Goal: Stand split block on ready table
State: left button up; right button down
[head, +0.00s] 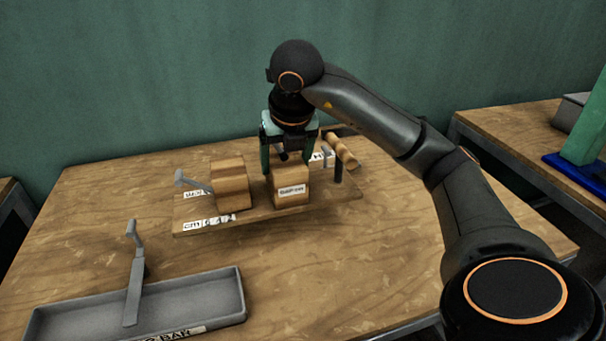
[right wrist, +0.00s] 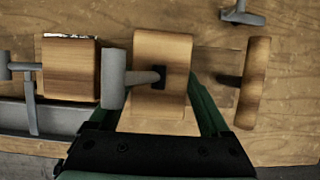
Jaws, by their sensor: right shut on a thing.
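A wooden block with a small white label (head: 291,190), too small to read surely, is upright over the middle of a long wooden board (head: 330,200) on the table. My right gripper (head: 288,162) comes down from above and is shut on this block, one finger on each side. In the right wrist view the block (right wrist: 163,45) shows between the fingers, with a grey T-shaped handle (right wrist: 113,79) in front of it. I cannot tell whether the block touches the board. Another wooden block (head: 231,183) stands to its left on the board. My left gripper is out of view.
A rounded wooden piece (head: 345,153) on a dark post stands at the board's right end. A grey lever (head: 190,182) is at its left end. A grey tray (head: 190,299) with a grey bar (head: 134,285) lies front left. The right front of the table (head: 375,262) is clear.

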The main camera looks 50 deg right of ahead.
jog(key=d+f, duration=0.2)
jog(key=d+f+b, duration=0.1)
jog(key=shift+s+f, duration=0.3)
jog(key=shift+f, duration=0.1)
jog(key=shift+d+f, duration=0.25)
jog(key=shift+f, duration=0.05)
jog(key=f, duration=0.3)
jog(key=shift+s+d+b, duration=0.1)
jog(key=shift+d+b, duration=0.15)
jog(key=shift+b, duration=0.15)
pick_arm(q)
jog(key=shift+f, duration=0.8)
pick_arm(e)
jog(key=shift+f, duration=0.2)
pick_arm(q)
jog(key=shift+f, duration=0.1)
pick_arm(e)
jog(key=shift+f, duration=0.1)
grip_release()
pick_arm(q)
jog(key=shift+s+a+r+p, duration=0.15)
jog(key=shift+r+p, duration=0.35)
jog(key=shift+p, duration=0.35)
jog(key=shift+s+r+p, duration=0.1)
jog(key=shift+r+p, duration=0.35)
jog(key=shift+p, duration=0.35)
pick_arm(e)
jog(key=v, duration=1.2)
